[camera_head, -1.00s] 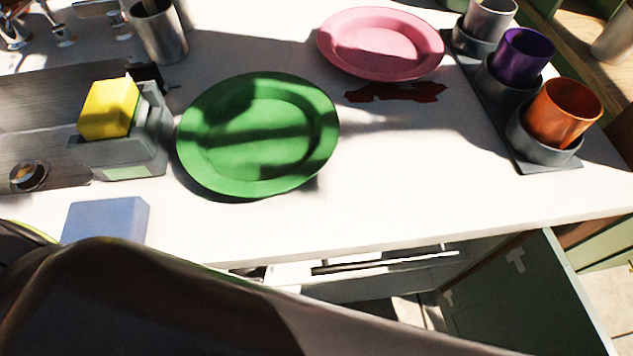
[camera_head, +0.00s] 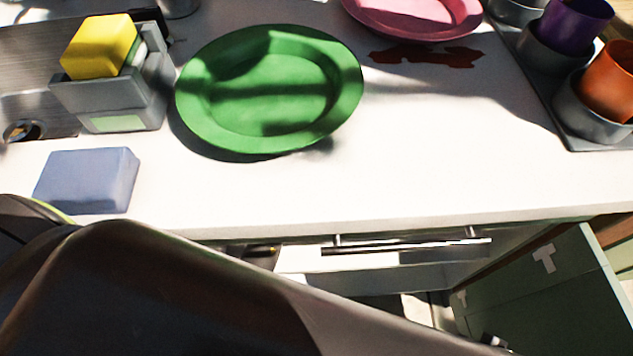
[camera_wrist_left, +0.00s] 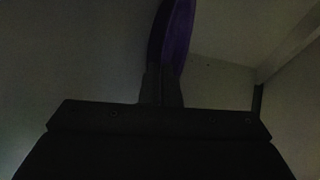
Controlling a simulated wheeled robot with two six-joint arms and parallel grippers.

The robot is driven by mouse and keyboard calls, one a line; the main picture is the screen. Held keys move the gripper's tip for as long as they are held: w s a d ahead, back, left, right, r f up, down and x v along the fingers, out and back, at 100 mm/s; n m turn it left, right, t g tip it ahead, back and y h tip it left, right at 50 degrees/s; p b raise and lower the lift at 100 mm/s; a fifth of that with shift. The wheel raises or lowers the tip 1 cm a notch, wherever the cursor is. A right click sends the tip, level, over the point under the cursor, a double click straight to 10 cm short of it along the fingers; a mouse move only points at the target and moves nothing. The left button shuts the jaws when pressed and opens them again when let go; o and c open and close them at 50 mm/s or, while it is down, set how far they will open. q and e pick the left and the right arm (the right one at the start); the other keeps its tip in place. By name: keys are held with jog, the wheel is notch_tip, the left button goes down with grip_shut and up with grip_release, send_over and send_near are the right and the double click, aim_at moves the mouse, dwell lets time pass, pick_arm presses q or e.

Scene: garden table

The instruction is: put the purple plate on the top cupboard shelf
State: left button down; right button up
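The purple plate (camera_wrist_left: 178,38) shows edge-on in the left wrist view, upright and dim. My left gripper (camera_wrist_left: 160,85) is shut on its lower edge. The surroundings there are dark, with pale panels and a corner strip at the right, like the inside of a cupboard. I cannot tell which shelf is near it, or whether the plate touches anything. In the head view, my own arm crosses the bottom, and neither the left gripper nor the purple plate shows. My right gripper is in neither view.
On the white counter (camera_head: 420,160) lie a green plate (camera_head: 270,90), a pink plate (camera_head: 415,12), a blue block (camera_head: 88,180) and a grey holder with a yellow sponge (camera_head: 100,46). Cups stand in holders at the right. A green cupboard door (camera_head: 550,290) hangs open below the counter.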

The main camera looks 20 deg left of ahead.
pick_arm(q)
jog(key=shift+f, duration=0.1)
jog(key=c, duration=2.1)
grip_release()
jog(key=shift+f, duration=0.1)
jog(key=o, duration=0.4)
